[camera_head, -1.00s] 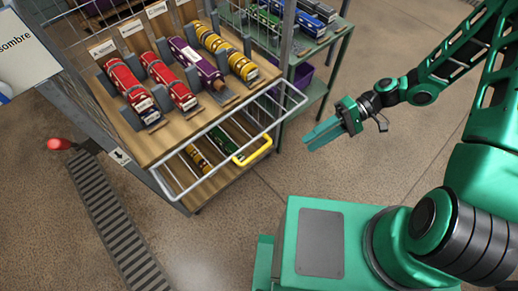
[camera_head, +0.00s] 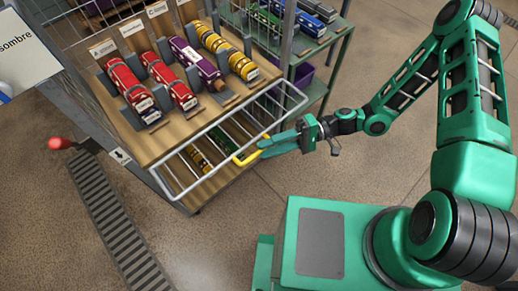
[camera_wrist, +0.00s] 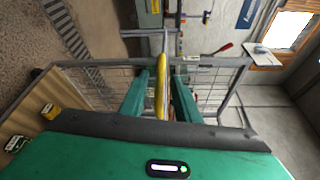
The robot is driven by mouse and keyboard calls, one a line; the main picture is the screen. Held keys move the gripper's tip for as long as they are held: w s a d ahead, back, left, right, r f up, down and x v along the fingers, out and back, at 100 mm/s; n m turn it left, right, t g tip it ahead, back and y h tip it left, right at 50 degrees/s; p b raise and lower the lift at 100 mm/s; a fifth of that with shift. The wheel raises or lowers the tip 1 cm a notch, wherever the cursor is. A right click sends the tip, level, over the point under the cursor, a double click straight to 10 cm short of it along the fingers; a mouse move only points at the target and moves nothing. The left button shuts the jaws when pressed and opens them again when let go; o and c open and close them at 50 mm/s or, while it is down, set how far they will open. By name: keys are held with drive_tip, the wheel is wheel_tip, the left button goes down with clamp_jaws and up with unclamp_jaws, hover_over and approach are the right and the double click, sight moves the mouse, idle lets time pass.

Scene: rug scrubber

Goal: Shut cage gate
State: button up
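The cage gate (camera_head: 210,174) is a pale metal frame with thin bars, standing out from the shelf front. Its yellow handle (camera_head: 243,161) sits on the outer bar. In the wrist view the handle (camera_wrist: 161,88) stands between the two green fingers of my gripper (camera_wrist: 161,98), with gaps showing on both sides. The gripper is open. I cannot tell whether a finger touches the handle.
Red, purple and yellow rolls (camera_head: 183,92) lie on the wooden shelf (camera_head: 150,140) behind the gate. A green rack (camera_head: 320,88) stands at the back right. The floor in front is clear.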

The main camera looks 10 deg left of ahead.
sight(258, 151)
drive_tip(key=shift+x, duration=1.9)
drive_tip(key=shift+c, duration=0.2)
clamp_jaws()
drive_tip(key=shift+d, duration=0.1)
